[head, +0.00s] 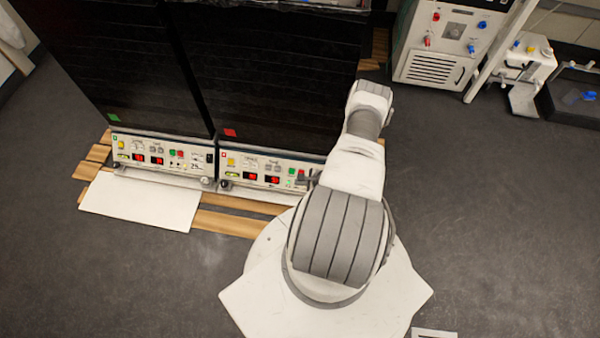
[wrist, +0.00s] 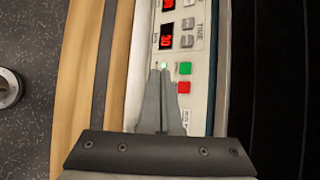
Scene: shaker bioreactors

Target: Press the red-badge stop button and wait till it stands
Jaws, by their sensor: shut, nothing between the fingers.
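The red-badge shaker is a dark cabinet with a red badge (head: 230,132) at its lower left. Its light control panel (head: 240,162) runs along the bottom. In the wrist view the panel shows a green button (wrist: 186,68) and a red button (wrist: 184,87), with a lit green lamp (wrist: 163,66) beside them. My gripper (wrist: 161,74) is shut and empty, its tips just below the lamp and left of the two buttons. Whether it touches the panel I cannot tell. In the head view my gripper (head: 311,179) is at the panel's right end, partly hidden by my arm.
A second dark shaker with a green badge (head: 113,117) and its own panel (head: 125,146) stands to the left. Wooden slats (head: 225,222) and a white sheet (head: 140,202) lie in front. A bench instrument (head: 435,65) stands at the back right. The floor on the right is clear.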

